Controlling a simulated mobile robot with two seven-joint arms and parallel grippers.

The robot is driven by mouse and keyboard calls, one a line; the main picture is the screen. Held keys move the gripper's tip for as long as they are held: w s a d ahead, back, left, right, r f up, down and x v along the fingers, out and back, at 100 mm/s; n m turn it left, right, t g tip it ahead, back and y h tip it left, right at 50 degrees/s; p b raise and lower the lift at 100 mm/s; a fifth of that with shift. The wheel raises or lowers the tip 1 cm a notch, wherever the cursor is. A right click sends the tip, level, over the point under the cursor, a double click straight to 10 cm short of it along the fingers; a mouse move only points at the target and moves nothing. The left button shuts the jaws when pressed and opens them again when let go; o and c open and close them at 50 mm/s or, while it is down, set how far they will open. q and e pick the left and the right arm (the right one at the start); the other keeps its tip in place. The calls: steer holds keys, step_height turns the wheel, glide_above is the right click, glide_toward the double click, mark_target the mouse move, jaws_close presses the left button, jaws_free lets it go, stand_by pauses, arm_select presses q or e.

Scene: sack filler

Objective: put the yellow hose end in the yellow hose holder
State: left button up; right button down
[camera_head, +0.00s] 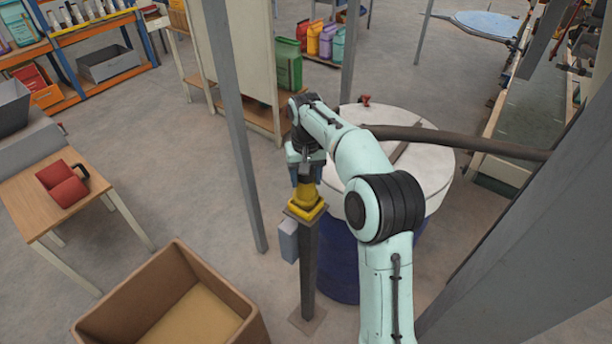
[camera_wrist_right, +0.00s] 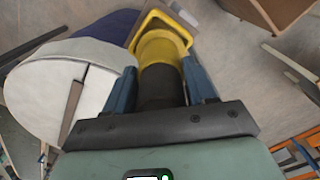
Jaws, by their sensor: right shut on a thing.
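The yellow hose end (camera_head: 306,190) is upright in my right gripper (camera_head: 307,172), which is shut on its dark upper part. The yellow hose holder (camera_head: 306,211) is a square yellow frame on top of a dark post, directly below the hose end. In the right wrist view my blue fingers (camera_wrist_right: 162,75) flank the hose end (camera_wrist_right: 160,47), and its far end overlaps the holder's yellow frame (camera_wrist_right: 148,20). It appears to meet the holder, but I cannot tell how deep it sits. My left gripper is not in view.
A blue drum (camera_head: 340,262) with a white top stands right behind the post. A dark hose (camera_head: 465,143) crosses over it. Grey uprights (camera_head: 238,125) stand near my arm. An open brown box (camera_head: 165,310) is at front left, beside a wooden table (camera_head: 45,205).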

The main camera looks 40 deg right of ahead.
steer(key=shift+f, duration=0.45)
steer(key=shift+c, duration=1.4)
jaws_free()
step_height(320, 180, up, 13)
steer(key=shift+r, duration=0.15)
